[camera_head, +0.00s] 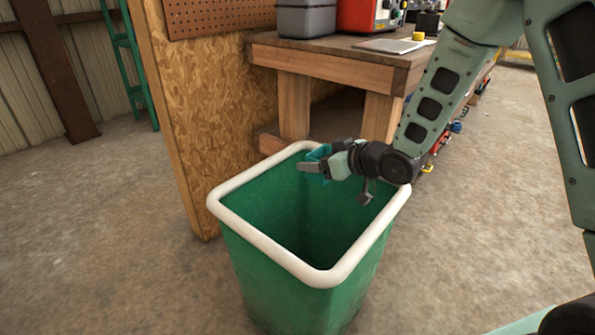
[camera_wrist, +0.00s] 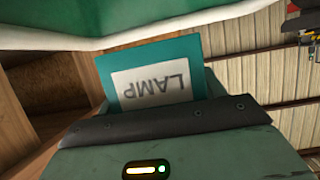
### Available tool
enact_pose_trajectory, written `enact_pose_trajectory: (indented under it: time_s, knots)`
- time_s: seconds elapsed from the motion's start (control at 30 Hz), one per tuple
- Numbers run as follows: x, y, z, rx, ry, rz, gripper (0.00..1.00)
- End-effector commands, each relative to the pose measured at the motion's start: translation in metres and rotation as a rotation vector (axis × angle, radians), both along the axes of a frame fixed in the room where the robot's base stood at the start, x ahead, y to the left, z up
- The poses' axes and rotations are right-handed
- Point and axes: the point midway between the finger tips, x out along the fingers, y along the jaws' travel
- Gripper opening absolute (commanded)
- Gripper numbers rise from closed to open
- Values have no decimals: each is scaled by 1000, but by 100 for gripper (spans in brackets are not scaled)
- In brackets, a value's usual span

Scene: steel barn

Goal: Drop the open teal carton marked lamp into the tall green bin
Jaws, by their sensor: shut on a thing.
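The tall green bin (camera_head: 305,235) with a thick white rim stands on the floor in the middle of the head view. Its green wall and pale rim also cross the top of the wrist view (camera_wrist: 90,42). My gripper (camera_head: 315,163) is over the bin's back part, near the far rim. It is shut on the teal carton (camera_head: 318,152), of which only a small part shows in the head view. In the wrist view the teal carton (camera_wrist: 197,62) shows a pale label reading LAMP, upside down. Its opening cannot be made out.
A wooden workbench (camera_head: 330,65) stands behind the bin, with a grey container (camera_head: 306,18) and a red case (camera_head: 362,15) on it. A chipboard panel (camera_head: 205,110) stands close at the bin's back left. The concrete floor at the left is clear.

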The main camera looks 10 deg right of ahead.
Motion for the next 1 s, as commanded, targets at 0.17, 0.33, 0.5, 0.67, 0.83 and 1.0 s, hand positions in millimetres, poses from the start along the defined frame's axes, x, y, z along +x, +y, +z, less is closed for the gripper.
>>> enact_pose_trajectory:
  time_s: [0.17, 0.33, 0.5, 0.67, 0.83, 1.0]
  knots:
    - [-1, 2, -5, 0, -1, 13, 46]
    - [-1, 2, -14, 0, 0, 14, 46]
    - [-1, 2, -34, 0, 0, 13, 46]
    - [-1, 2, -53, 0, 0, 13, 46]
    - [-1, 2, -63, 0, -1, 13, 46]
    - [-1, 2, -62, 1, -1, 13, 46]
